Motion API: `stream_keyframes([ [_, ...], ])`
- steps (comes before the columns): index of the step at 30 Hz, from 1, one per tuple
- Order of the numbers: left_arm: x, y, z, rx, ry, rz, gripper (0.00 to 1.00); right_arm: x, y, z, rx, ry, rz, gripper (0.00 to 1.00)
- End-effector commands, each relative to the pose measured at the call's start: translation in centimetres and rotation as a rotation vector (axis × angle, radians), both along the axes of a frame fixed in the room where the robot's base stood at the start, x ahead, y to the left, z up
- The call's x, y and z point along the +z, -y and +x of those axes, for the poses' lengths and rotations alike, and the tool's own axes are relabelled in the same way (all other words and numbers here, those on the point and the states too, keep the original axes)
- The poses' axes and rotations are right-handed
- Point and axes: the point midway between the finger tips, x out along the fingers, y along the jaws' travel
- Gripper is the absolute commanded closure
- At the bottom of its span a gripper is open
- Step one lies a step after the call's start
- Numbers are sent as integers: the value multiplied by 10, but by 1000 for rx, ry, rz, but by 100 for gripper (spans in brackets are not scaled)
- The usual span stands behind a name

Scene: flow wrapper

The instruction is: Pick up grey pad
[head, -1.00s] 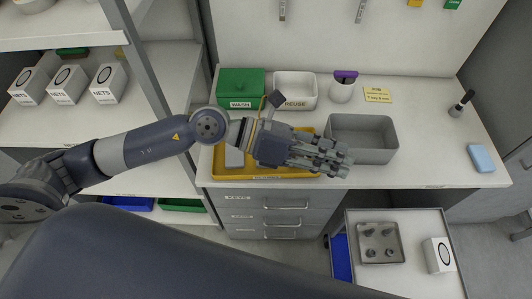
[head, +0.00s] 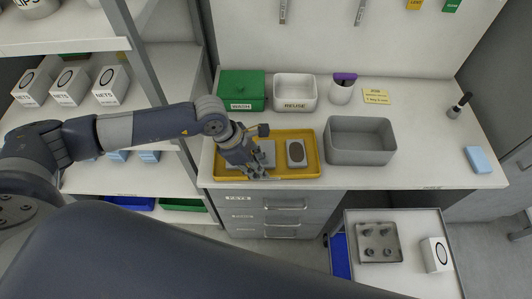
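A yellow tray (head: 315,170) lies on the counter. In its left part is a flat, plain grey pad (head: 267,152), partly hidden by my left gripper. My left gripper (head: 254,173) is over the left part of the tray, fingers pointing down at the pad. Its fingers overlap the pad in view. I cannot tell whether they touch it or how far they are closed. A light grey block with a dark oval (head: 296,153) lies in the right part of the tray, apart from the gripper. My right gripper is not in view.
A grey bin (head: 361,155) stands right of the tray. A blue block (head: 479,160) lies far right. The counter between bin and block is clear.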

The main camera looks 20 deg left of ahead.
Motion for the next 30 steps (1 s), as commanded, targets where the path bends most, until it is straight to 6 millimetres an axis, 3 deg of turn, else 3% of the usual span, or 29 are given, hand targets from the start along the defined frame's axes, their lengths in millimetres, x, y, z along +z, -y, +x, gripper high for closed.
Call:
stream_keyframes([
  [6,-21,13,3,-1,-4,0,73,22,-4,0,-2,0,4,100],
  [11,-39,19,5,-1,-4,-2,73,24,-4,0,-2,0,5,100],
  [20,-44,20,6,-1,-1,-2,73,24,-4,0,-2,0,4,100],
  [24,-43,20,6,-1,-1,-2,100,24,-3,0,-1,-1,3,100],
  [30,-42,20,7,-1,1,-4,100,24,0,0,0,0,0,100],
])
